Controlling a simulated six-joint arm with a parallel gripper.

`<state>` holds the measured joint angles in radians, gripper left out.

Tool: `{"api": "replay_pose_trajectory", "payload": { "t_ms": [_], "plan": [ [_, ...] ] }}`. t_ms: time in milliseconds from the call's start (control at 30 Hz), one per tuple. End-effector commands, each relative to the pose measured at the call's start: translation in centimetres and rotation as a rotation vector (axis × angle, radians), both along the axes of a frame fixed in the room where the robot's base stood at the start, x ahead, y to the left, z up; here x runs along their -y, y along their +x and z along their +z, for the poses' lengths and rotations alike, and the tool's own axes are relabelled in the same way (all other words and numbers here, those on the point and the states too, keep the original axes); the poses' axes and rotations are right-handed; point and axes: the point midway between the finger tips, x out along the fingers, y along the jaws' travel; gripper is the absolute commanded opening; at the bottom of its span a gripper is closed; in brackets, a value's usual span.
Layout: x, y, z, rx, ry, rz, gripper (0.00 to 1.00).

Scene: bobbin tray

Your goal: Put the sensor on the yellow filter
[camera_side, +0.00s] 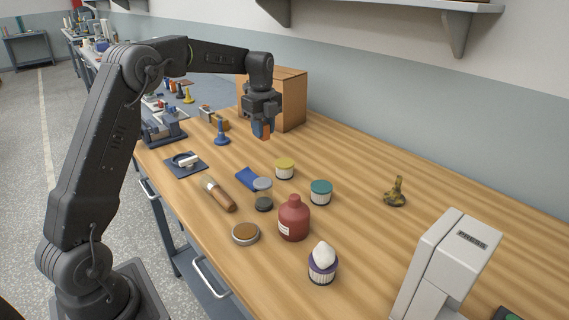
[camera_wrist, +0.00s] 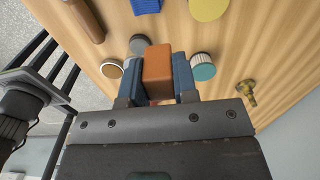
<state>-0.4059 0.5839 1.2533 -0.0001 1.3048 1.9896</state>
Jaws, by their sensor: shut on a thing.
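My gripper (camera_side: 262,130) is shut on an orange-brown block, seemingly the sensor (camera_side: 265,132), and holds it up above the bench. In the wrist view the block (camera_wrist: 158,72) is between the two blue fingers (camera_wrist: 158,80). The yellow filter (camera_side: 285,169) is a short pale cylinder with a yellow top, upright on the bench, right of and nearer the side camera than my gripper. Its yellow top (camera_wrist: 208,8) shows at the upper edge of the wrist view, apart from the block. Its top looks bare.
A cardboard box (camera_side: 291,98) is behind my gripper.

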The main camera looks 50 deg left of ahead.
Motion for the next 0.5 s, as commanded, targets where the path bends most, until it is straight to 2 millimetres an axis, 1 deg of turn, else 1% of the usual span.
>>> {"api": "replay_pose_trajectory", "payload": {
  "t_ms": [33,100,200,233,300,367,433,500],
  "plan": [
    [-2.2,-0.1,0.1,0.001,0.0,0.011,0.04],
    [-4.4,-0.3,0.2,0.0,0.0,0.012,0.04],
    [-6.7,-0.6,0.4,0.001,0.0,0.014,0.04],
    [-7.1,-0.6,0.4,0.001,0.0,0.014,0.04],
    [-7.8,-0.7,0.4,0.0,0.0,0.013,0.04],
    [-7.8,-0.4,0.2,0.0,0.0,0.012,0.04],
    [-7.2,0.2,-0.4,-0.001,-0.001,0.009,0.04],
    [-6.2,1.2,-1.2,-0.002,-0.001,0.008,0.04]
  ]
}}
